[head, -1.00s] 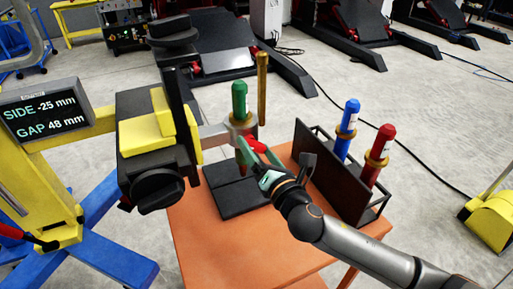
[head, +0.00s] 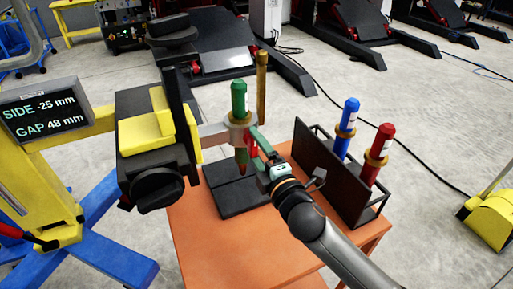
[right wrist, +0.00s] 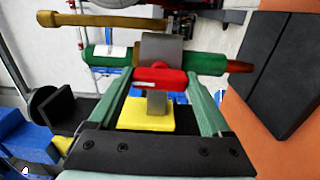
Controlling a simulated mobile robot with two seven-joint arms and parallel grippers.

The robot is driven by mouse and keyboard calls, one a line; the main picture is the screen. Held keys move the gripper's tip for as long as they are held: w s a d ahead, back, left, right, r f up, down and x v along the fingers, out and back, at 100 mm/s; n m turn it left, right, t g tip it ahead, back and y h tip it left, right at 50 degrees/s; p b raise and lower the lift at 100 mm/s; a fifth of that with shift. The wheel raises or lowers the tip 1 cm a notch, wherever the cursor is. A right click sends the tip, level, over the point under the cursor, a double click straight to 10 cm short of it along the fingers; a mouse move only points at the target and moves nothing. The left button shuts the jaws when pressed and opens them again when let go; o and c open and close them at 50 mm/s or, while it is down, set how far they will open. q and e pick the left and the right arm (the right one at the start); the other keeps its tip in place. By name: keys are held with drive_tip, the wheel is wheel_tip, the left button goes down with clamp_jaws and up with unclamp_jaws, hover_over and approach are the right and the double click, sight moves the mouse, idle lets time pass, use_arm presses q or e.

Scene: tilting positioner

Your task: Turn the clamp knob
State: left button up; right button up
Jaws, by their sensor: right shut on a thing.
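The red clamp knob (head: 252,148) sits on the grey clamp ring (head: 238,119), which grips a green torch-like tool (head: 239,98) upright, its brown tip pointing down. My right gripper (head: 256,144) has its green fingers on the knob. In the right wrist view the knob (right wrist: 160,79) lies between the two fingertips, touching both, in front of the grey clamp (right wrist: 160,50) and the green tool (right wrist: 205,62). In the head view a finger hides part of the knob. My left gripper is not in view.
A display (head: 43,110) reads SIDE -25 mm, GAP 48 mm. Yellow blocks (head: 146,135) sit on the black positioner at left. A dark rack (head: 330,170) with a blue tool (head: 347,125) and a red tool (head: 380,150) stands on the orange table (head: 240,250). A brass post (head: 262,75) rises behind.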

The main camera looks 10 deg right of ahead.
drive_tip(key=m, duration=0.5)
drive_tip(key=shift+m, duration=0.3)
idle(0.5)
drive_tip(key=o, duration=1.2)
drive_tip(key=shift+c, duration=0.2)
drive_tip(key=shift+s, duration=0.1)
drive_tip(key=s+d+b, duration=0.2)
drive_tip(key=s, duration=1)
drive_tip(key=shift+d, duration=0.2)
